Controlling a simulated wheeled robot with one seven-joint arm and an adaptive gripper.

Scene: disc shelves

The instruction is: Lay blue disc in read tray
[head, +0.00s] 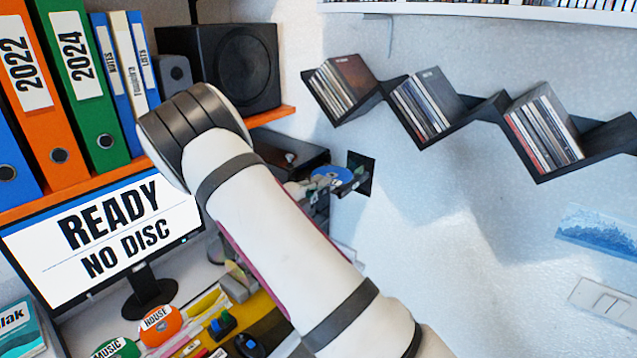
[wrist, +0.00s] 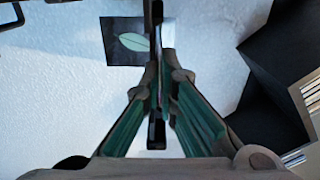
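The blue disc (head: 328,177), with a pale centre, shows in the head view just beyond my forearm, near the wall. My gripper (head: 347,186) is at the disc, partly hidden by my arm. In the wrist view my gripper's fingers (wrist: 160,100) are drawn close together, with a thin edge-on sliver between them. The gripper appears shut on the disc. A dark box-like unit (head: 288,157) stands behind my arm, left of the disc. I cannot make out the read tray clearly; my arm covers part of that area.
A monitor (head: 110,240) reads "READY NO DISC". Zigzag wall shelves (head: 462,122) hold several disc cases at the right. A speaker (head: 240,62) and binders (head: 75,75) stand at the left. A dark leaf picture (wrist: 118,42) hangs behind the fingers. Open space lies right of my arm.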

